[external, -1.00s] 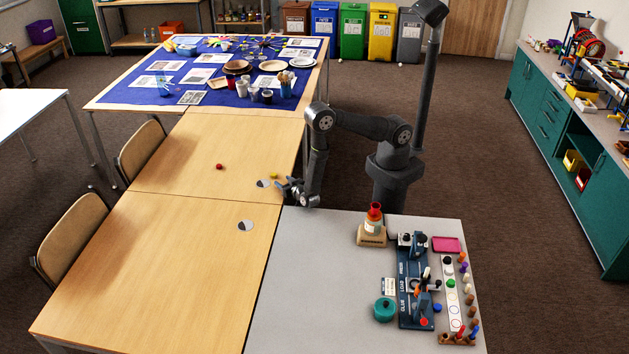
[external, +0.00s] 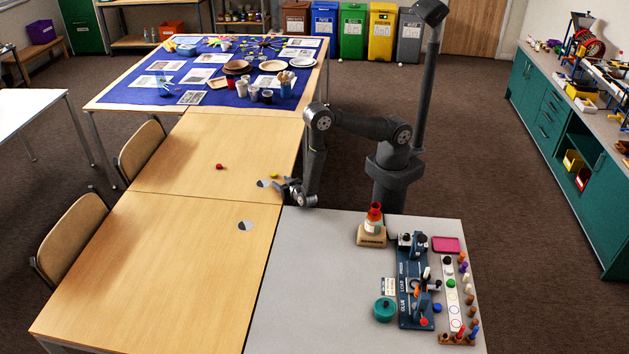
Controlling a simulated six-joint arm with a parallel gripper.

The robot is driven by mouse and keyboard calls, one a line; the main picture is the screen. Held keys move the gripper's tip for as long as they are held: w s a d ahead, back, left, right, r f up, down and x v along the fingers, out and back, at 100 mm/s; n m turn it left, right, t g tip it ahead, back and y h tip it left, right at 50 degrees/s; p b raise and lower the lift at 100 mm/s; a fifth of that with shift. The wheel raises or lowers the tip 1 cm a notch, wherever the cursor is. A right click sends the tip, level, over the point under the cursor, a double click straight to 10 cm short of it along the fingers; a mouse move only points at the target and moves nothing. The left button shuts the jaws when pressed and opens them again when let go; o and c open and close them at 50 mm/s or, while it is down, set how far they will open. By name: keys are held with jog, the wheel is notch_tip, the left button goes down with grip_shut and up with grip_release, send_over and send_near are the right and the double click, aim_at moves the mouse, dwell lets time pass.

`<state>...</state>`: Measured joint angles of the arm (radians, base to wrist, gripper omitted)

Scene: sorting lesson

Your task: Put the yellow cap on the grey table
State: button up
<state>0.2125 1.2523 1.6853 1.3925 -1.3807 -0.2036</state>
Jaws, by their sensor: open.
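The small yellow cap (external: 274,175) lies on the wooden table, near its right edge. My gripper (external: 282,187) is open and empty, just below the cap in the picture and close to it. I cannot tell how high its fingers are above the wood. The grey table (external: 310,270) stands at the front right, and its left and middle part is bare.
A red cap (external: 219,167) lies left of the yellow one. A wooden stand with a bottle (external: 372,226), a blue fixture (external: 410,290) and a teal pot (external: 384,309) occupy the grey table's right part.

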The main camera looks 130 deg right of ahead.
aim_at(276, 178)
jog(key=d, duration=0.6)
jog(key=shift+s+d+f, duration=0.1)
jog(key=shift+s+d, duration=0.1)
jog(key=shift+d, duration=0.05)
jog(key=c, duration=1.1)
grip_shut()
jog(key=s+a, duration=1.3)
jog(key=w+a+r+n+t+y, duration=0.25)
jog(key=w+r+n+t, duration=0.2)
jog(key=w, duration=0.35)
jog(key=w+a+r+n+t+y, duration=0.1)
jog(key=w+a+r+n+t, duration=0.3)
jog(key=w, duration=0.4)
jog(key=w+a+r+n+t+y, duration=0.1)
jog(key=w+a+n+t+y, duration=0.3)
jog(key=a+y, duration=0.2)
jog(key=w+a+r+n+t+y, duration=0.2)
jog(key=w+a+n+t+y, duration=0.1)
jog(key=a, duration=0.7)
jog(key=w+n+y, duration=0.1)
jog(key=n+y, duration=0.1)
jog(key=y, duration=0.1)
jog(key=shift+a+t+y, duration=0.35)
